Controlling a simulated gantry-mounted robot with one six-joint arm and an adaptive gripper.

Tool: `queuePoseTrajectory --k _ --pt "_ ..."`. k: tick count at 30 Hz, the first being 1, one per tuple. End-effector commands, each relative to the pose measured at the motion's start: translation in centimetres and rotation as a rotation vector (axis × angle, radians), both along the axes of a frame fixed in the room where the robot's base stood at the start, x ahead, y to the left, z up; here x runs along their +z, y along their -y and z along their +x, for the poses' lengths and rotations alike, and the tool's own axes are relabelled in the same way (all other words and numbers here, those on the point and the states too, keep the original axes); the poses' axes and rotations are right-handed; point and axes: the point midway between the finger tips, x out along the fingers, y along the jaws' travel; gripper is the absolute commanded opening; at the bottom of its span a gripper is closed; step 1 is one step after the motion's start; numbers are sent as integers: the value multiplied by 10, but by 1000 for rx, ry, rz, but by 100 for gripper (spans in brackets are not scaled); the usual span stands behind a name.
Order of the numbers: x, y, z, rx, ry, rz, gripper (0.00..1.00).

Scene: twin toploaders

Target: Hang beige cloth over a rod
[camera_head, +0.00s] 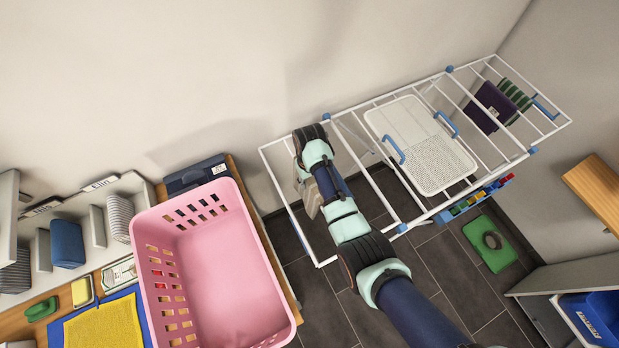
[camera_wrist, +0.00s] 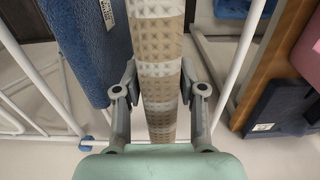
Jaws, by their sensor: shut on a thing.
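The beige cloth (camera_wrist: 162,30), with a checked, dimpled pattern, runs as a narrow strip between the fingers of my gripper (camera_wrist: 160,84) in the wrist view. My gripper is shut on it. In the head view a beige edge of the cloth (camera_head: 312,200) shows beside my arm at the left end of the white drying rack (camera_head: 272,170); my arm hides most of it and the gripper. White rods (camera_wrist: 40,75) show on both sides in the wrist view. I cannot tell whether the cloth touches a rod.
A blue cloth (camera_wrist: 85,45) is close left of the gripper in the wrist view. A white mesh tray (camera_head: 425,145) and a purple cloth (camera_head: 490,108) are on the rack. A pink basket (camera_head: 225,265) stands left. A green mat (camera_head: 490,243) lies on the floor.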

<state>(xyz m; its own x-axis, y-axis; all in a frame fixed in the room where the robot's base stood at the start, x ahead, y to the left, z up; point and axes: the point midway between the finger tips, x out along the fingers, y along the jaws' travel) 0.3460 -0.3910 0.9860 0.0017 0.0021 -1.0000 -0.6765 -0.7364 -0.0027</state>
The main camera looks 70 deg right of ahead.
Motion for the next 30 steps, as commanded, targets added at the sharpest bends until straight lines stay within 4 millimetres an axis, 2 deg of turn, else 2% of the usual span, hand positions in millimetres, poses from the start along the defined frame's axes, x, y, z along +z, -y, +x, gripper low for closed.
queuePoseTrajectory --k 1,12,17,24,25,30 --pt "-11 0 0 0 0 0 0" --pt "-53 0 0 0 0 0 0" --pt "-60 0 0 0 0 0 0" --pt "-59 0 0 0 1 -1 0" --pt "-59 0 0 0 0 0 43" --pt "-59 0 0 0 0 0 69"
